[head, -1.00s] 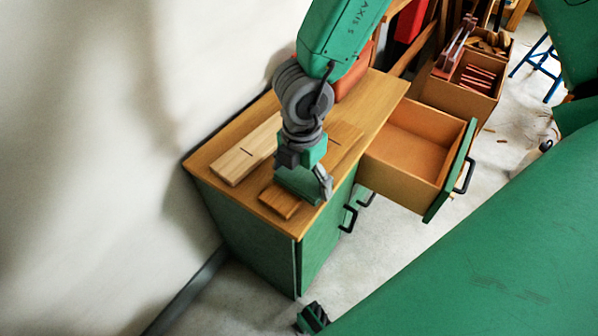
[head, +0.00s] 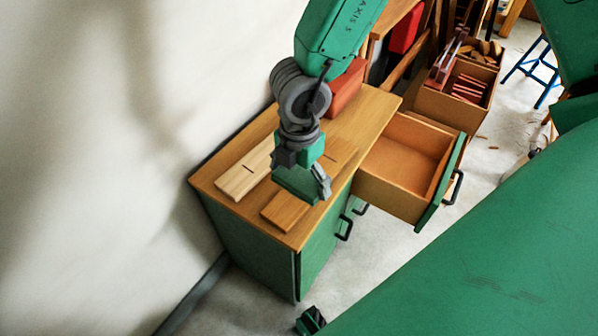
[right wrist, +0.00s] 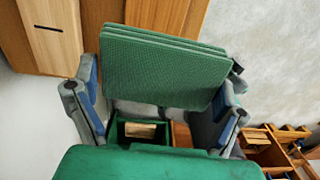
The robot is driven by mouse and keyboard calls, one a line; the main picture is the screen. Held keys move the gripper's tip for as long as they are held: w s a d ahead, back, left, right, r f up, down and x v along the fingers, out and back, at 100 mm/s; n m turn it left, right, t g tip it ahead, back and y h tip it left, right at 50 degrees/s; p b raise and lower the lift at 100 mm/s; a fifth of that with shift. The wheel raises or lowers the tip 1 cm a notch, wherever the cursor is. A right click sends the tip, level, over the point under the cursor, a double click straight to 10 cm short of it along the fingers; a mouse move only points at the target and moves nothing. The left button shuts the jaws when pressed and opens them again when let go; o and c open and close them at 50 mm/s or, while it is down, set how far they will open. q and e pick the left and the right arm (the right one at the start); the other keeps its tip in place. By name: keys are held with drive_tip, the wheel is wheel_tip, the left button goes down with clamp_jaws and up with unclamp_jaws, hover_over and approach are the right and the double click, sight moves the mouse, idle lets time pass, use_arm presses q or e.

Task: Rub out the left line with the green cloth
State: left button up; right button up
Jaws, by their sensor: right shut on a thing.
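My right gripper (head: 312,193) is over the cabinet top and shut on the green cloth (head: 291,183). In the right wrist view the cloth (right wrist: 165,68) looks like a flat folded stack between the fingers (right wrist: 160,105). The left line (head: 248,168) is a short dark mark on a pale wooden board, to the left of the cloth. The line also shows in the right wrist view (right wrist: 47,28), clear of the cloth. A browner board (head: 338,152) lies behind the gripper, partly hidden by it. I cannot tell whether the cloth touches the wood. My left gripper is not in view.
An open drawer (head: 408,160) juts out to the right. A red box (head: 347,88) stands at the back of the top. A crate (head: 458,88) stands beyond. The wall runs along the left.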

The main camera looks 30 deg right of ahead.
sight(299, 201)
drive_tip(key=shift+f, duration=0.1)
idle(0.3)
drive_tip(key=shift+f+b, duration=2.1)
drive_tip(key=shift+f, duration=0.35)
drive_tip(key=shift+f+b, duration=0.45)
drive_tip(key=shift+f, duration=0.1)
drive_tip(key=shift+w+r, duration=0.1)
